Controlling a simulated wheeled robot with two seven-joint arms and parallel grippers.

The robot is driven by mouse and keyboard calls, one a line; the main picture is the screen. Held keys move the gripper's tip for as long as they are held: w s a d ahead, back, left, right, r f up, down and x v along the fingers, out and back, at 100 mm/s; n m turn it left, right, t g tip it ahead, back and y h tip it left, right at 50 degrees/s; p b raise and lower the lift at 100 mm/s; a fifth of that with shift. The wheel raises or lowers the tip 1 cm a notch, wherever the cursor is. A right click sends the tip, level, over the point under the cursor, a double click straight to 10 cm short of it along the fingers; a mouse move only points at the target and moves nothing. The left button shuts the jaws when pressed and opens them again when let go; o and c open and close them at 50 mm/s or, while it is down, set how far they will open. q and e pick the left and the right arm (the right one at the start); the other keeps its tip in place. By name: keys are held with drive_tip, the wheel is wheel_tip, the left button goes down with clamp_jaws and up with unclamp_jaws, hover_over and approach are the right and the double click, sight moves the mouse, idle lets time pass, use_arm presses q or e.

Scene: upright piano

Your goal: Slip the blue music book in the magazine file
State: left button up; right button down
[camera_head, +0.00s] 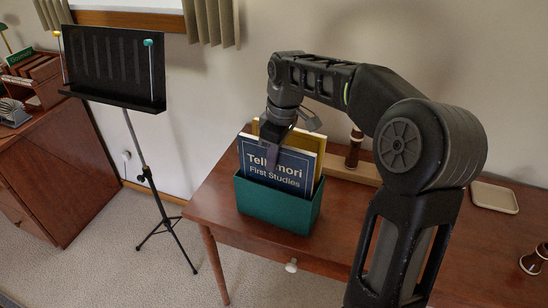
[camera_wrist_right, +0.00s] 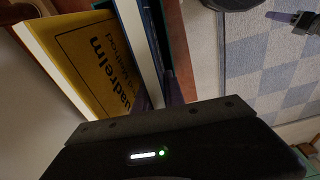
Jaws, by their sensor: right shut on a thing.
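The blue music book (camera_head: 274,167), titled "Tellmori First Studies", stands upright with its lower part inside the green magazine file (camera_head: 277,206) on the wooden table. The file's front wall hides the book's bottom. My right gripper (camera_head: 273,150) is shut on the book's top edge from above. In the right wrist view the book's pale page edge (camera_wrist_right: 138,38) runs up from the fingers. A yellow book (camera_head: 314,146) stands behind the blue one in the file, and its cover (camera_wrist_right: 92,62) shows in the right wrist view. My left gripper is not in view.
A wooden table (camera_head: 225,206) carries the file, with a pale tray (camera_head: 494,197) and a dark wooden turned piece (camera_head: 533,260) to the right. A black music stand (camera_head: 113,65) stands on the carpet at left. A desk (camera_head: 60,178) is at far left.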

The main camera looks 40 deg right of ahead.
drive_tip(key=c, duration=1.3)
unclamp_jaws()
drive_tip(key=shift+s+d+r, duration=0.1)
drive_tip(key=shift+s+r, duration=0.05)
drive_tip(key=shift+r, duration=1.15)
drive_tip(key=shift+s+d+r, duration=0.1)
drive_tip(key=shift+s+r, duration=0.05)
drive_tip(key=shift+r, duration=1.15)
drive_tip(key=shift+s+d+r, duration=0.1)
drive_tip(key=shift+s+r, duration=0.05)
drive_tip(key=shift+r, duration=1.15)
